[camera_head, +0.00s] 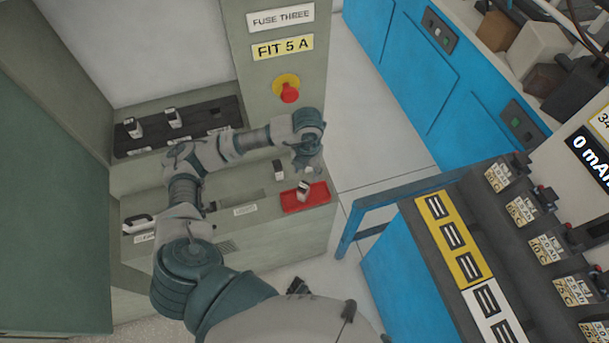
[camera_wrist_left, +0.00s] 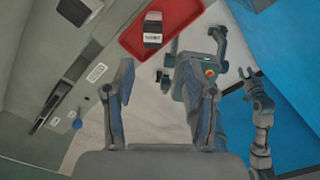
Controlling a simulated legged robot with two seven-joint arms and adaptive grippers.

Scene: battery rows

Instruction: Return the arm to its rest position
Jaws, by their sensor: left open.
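My left arm reaches over the grey-green cabinet in the head view, with its left gripper (camera_head: 307,166) pointing down just above the red tray (camera_head: 318,196). In the left wrist view the gripper (camera_wrist_left: 167,78) has its two fingers wide apart with nothing between them. The red tray also shows there (camera_wrist_left: 185,14), beyond the fingertips. A fuse (camera_head: 303,189) with a pale body and dark end lies in the tray; it also shows in the left wrist view (camera_wrist_left: 153,30), clear of the fingers. My right gripper is not seen in the head view.
A black fuse strip (camera_head: 190,128) holds two upright fuses. A red button (camera_head: 289,93) sits on the post under the "FIT 5 A" sign (camera_head: 283,47). A blue bench (camera_head: 405,60) and a battery rack (camera_head: 520,260) stand right. Bare floor (camera_head: 375,130) lies between.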

